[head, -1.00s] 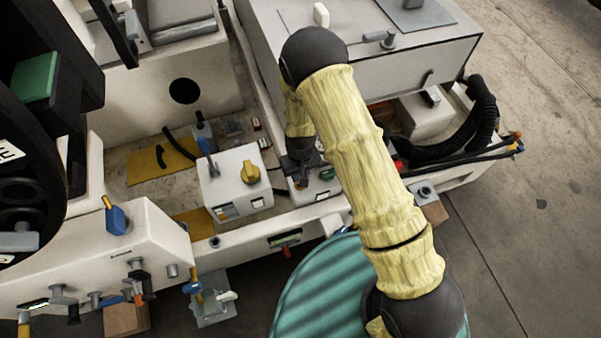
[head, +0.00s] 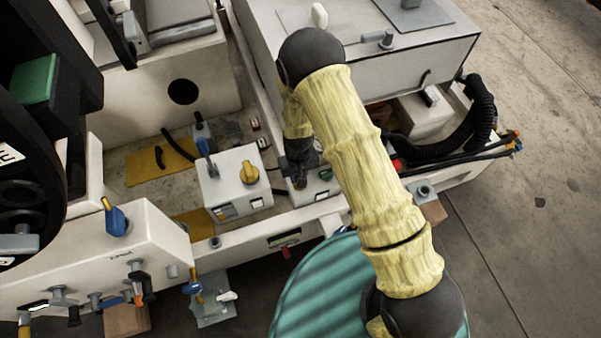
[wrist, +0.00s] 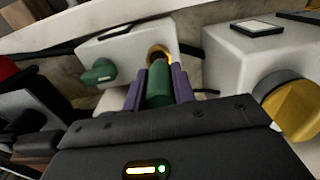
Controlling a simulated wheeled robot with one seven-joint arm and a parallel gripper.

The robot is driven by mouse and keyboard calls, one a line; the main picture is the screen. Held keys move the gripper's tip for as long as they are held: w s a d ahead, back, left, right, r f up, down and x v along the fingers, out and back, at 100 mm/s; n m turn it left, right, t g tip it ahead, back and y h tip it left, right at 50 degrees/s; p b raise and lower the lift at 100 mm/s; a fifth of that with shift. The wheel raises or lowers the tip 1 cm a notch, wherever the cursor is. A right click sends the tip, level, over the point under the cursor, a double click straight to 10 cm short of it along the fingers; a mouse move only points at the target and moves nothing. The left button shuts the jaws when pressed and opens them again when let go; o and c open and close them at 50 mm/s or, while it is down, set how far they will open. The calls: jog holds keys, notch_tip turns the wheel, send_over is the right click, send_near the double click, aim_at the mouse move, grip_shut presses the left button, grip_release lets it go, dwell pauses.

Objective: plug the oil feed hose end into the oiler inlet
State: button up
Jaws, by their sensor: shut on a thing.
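The oiler is a small white box (wrist: 120,52) with a green knob (wrist: 99,72) on its face; it also shows in the head view (head: 318,190), partly behind my arm. Its inlet, a brass-coloured ring (wrist: 161,52), is on the right part of that box. My gripper (wrist: 158,92) has purple fingers shut on the green hose end (wrist: 158,80), whose tip is at the ring's near edge. I cannot tell whether the tip is inside the ring or just in front. In the head view my gripper (head: 299,178) is dark and low over the oiler. The rest of the hose is hidden.
A white box with a yellow knob (head: 249,172) stands close to the left in the head view; its knob (wrist: 290,105) is near my gripper's right in the wrist view. A black corrugated hose (head: 482,110) and a large grey-white cabinet (head: 385,70) lie right and behind.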

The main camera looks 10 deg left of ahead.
jog(key=shift+w+d, duration=0.2)
dwell(0.5)
jog(key=shift+f+b, duration=0.7)
jog(key=shift+f, duration=0.7)
jog(key=o, duration=1.1)
notch_tip(320, 180, up, 17)
jog(key=shift+r+p, duration=0.2)
jog(key=shift+p, duration=1.05)
